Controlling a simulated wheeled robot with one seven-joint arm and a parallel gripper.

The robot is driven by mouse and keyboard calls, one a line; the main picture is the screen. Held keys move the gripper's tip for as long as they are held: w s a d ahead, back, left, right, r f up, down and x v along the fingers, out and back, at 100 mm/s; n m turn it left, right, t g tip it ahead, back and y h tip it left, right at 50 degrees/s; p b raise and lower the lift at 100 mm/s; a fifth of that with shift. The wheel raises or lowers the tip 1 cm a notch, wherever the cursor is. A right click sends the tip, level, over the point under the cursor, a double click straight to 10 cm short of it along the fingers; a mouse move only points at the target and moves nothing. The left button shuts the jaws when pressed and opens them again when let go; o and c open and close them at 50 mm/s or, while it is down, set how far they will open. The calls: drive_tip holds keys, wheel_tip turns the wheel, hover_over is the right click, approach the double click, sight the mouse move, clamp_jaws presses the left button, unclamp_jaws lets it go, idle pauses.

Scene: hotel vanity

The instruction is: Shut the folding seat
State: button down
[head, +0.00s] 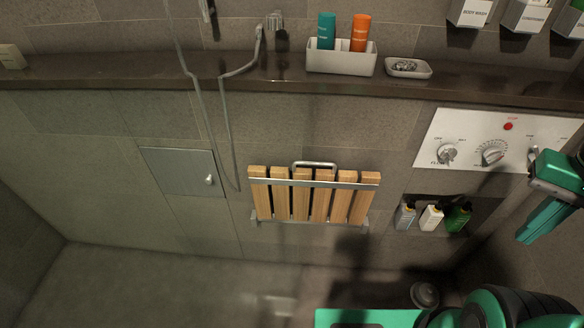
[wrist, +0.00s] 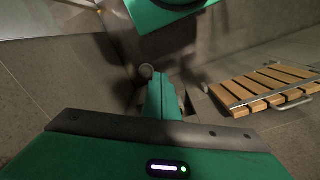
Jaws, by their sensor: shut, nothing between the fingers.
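The folding seat (head: 313,200) has several light wood slats, a metal crossbar and a metal handle (head: 315,164) at its top edge. It is mounted low on the tiled wall. Its slats stand up close to the wall, with the hinge brackets at the bottom; I cannot tell whether it is fully flat. It also shows at the right of the wrist view (wrist: 262,88). My gripper (head: 527,236) is at the far right of the head view, well right of the seat and apart from it. It is shut and empty.
A control panel (head: 490,142) with knobs is right of the seat, above a niche with several bottles (head: 431,217). A metal hatch (head: 183,172) and a hanging shower hose (head: 226,130) are left. A ledge (head: 130,75) runs above. The floor below the seat looks clear.

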sight(296, 164)
drive_tip(key=w+a+f+n+t+h, duration=0.2)
drive_tip(key=w+a+f+n+h, duration=0.25)
drive_tip(key=w+a, duration=0.45)
drive_tip(key=w+a+f+n+t+h, duration=0.1)
drive_tip(key=w+a+f+n+h, duration=0.45)
drive_tip(key=w, duration=0.45)
drive_tip(key=s+a+f+n+t+y, duration=0.15)
drive_tip(key=a+n+t, duration=0.25)
drive_tip(key=a, duration=0.7)
drive_tip(key=s+a+f+n+t+y, duration=0.1)
drive_tip(key=s+a+n+t+y, duration=0.25)
drive_tip(key=a, duration=0.65)
drive_tip(key=a+f+n+t+y, duration=0.15)
drive_tip(key=a+n+t, duration=0.4)
drive_tip(key=a, duration=0.55)
drive_tip(key=shift+m, duration=0.4)
drive_tip(key=x, duration=1.3)
drive_tip(key=shift+w+d+r, duration=0.15)
drive_tip(key=shift+w+d, duration=0.15)
drive_tip(key=shift+w, duration=0.1)
drive_tip(key=shift+w, duration=0.1)
